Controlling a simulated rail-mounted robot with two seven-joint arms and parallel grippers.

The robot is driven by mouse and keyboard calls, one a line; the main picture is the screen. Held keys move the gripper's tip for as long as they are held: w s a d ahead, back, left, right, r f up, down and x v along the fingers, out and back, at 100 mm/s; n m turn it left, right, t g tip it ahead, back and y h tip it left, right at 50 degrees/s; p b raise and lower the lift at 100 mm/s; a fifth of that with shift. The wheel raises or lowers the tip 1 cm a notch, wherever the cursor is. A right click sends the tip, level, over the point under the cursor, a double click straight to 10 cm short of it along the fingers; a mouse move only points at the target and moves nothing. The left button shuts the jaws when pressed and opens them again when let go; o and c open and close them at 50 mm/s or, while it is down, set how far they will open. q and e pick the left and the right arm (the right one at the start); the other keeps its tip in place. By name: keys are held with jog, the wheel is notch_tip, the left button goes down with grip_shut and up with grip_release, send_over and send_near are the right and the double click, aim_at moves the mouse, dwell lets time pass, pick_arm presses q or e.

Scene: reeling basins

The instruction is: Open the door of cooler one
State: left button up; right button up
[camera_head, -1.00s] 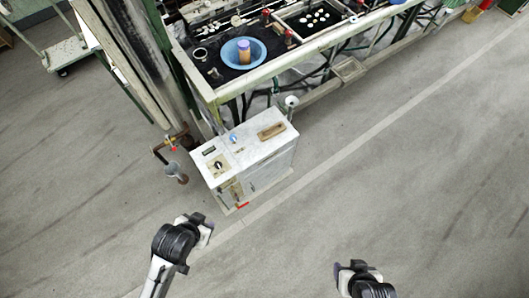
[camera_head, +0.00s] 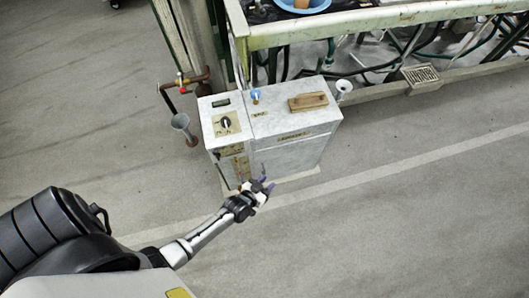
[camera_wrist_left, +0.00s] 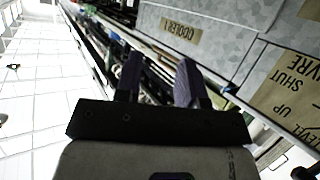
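The cooler (camera_head: 275,120) is a pale grey box on the floor, and a label on its front reads like COOLER 1 (camera_wrist_left: 181,32) in the left wrist view. Its front door panel (camera_head: 297,155) looks closed in the head view. A thin dark upright line, perhaps a handle, shows near the panel's left edge. My left gripper (camera_head: 267,184) is low in front of the cooler's front face, near that edge. Its two purple fingers (camera_wrist_left: 158,82) are apart with nothing between them. I cannot tell whether they touch the cooler. My right gripper is out of view.
A wooden block (camera_head: 308,101), a blue knob (camera_head: 255,96) and a dial (camera_head: 226,123) are on the cooler's top. The basin bench (camera_head: 350,22) is behind. The floor in front and right is clear.

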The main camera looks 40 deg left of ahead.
pick_arm(q)
jog(key=s+a+f+n+t+y+b, duration=0.15)
jog(key=f+y+b, duration=0.25)
jog(key=f+b, duration=0.7)
jog(key=s+a+f+n+t+y+b, duration=0.1)
jog(key=a+f+n+y+b, duration=0.25)
jog(key=f+b, duration=0.8)
jog(key=shift+m, duration=0.5)
jog(key=shift+d+f+b+x, duration=0.15)
jog(key=shift+f+x, duration=0.35)
jog(key=shift+x, duration=1.7)
jog(key=shift+d+f+b+x, duration=0.15)
jog(key=shift+f+x, duration=0.35)
jog(key=shift+x, duration=1.7)
jog(key=shift+d+f+b+x, duration=0.15)
jog(key=shift+f+x, duration=0.35)
jog(key=shift+x, duration=1.7)
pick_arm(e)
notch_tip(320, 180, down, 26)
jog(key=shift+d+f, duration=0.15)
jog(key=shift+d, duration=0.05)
pick_arm(q)
jog(key=shift+w, duration=0.1)
jog(key=shift+a, duration=0.1)
grip_shut()
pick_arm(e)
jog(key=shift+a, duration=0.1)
